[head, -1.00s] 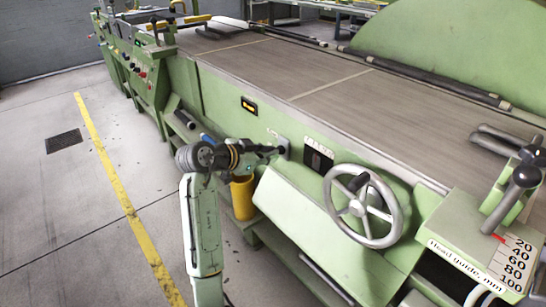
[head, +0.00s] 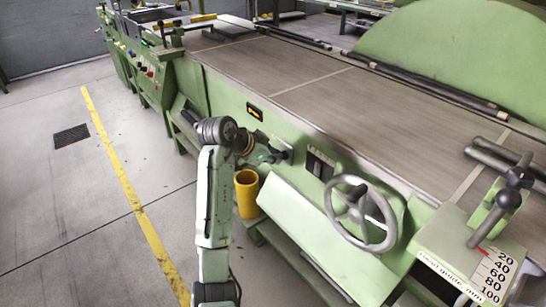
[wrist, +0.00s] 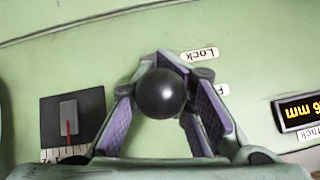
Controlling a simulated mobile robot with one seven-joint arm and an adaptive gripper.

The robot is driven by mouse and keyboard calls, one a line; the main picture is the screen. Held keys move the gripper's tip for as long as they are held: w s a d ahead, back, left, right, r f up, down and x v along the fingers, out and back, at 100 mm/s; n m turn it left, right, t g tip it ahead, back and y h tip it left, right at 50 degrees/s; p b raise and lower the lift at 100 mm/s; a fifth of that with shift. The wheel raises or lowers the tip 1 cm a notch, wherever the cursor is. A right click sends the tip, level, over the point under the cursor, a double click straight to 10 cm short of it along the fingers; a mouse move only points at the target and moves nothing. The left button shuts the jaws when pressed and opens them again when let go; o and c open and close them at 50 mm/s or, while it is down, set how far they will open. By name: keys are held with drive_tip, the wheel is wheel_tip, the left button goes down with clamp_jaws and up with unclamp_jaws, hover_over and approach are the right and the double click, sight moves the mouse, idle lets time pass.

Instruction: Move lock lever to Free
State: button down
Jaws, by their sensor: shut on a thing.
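The lock lever's round black knob (wrist: 161,93) fills the middle of the wrist view. My gripper (wrist: 176,75) is shut on the lever, with its purple-padded fingers on either side of it. The knob hides the lever's shaft. A white "Lock" label (wrist: 199,54) sits above and right of the knob. A second label (wrist: 220,89), partly hidden by the right finger, shows only an "F". In the head view, my gripper (head: 277,156) is at the green machine's front panel, where the lever is too small to make out clearly.
A black slider plate with a red pointer (wrist: 70,122) is left of the lever; an orange display (wrist: 298,112) is right. In the head view, a handwheel (head: 360,213) stands right of my gripper and a yellow bin (head: 247,194) below.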

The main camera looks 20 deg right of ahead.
drive_tip(key=shift+w+a+r, duration=0.15)
drive_tip(key=shift+a+r, duration=0.1)
drive_tip(key=shift+a, duration=0.1)
drive_tip(key=c, duration=1.7)
unclamp_jaws()
drive_tip(key=shift+r, duration=0.1)
drive_tip(key=shift+o, duration=0.2)
drive_tip(key=v, duration=1.2)
